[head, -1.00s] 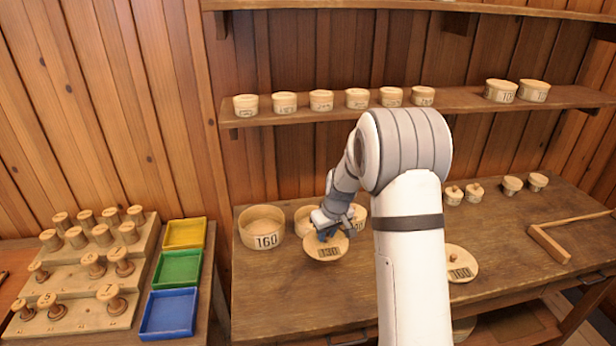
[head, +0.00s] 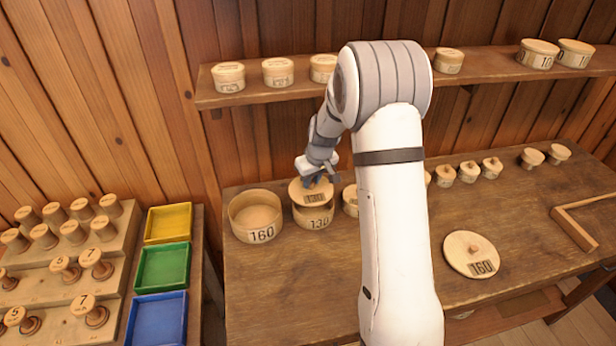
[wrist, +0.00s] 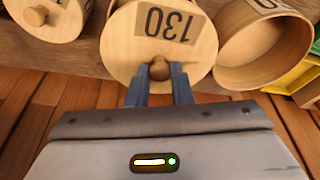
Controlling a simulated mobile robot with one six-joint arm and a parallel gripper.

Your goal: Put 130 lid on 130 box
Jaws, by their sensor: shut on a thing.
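My gripper (head: 316,180) is shut on the knob of the 130 lid (head: 310,194), a round pale wooden disc with a dark 130 label. In the wrist view the lid (wrist: 150,50) fills the upper middle, its knob between the two fingers (wrist: 160,80). The 130 box (head: 313,218) is a round open wooden box on the bench; its label shows below the lid. The lid is over the box and hides most of its opening. I cannot tell whether the lid touches the rim.
The open 160 box (head: 256,220) stands just left of the 130 box. Another round box (head: 350,199) is close on the right, partly behind my arm. The 160 lid (head: 471,254) lies on the bench at right. The bench front is clear.

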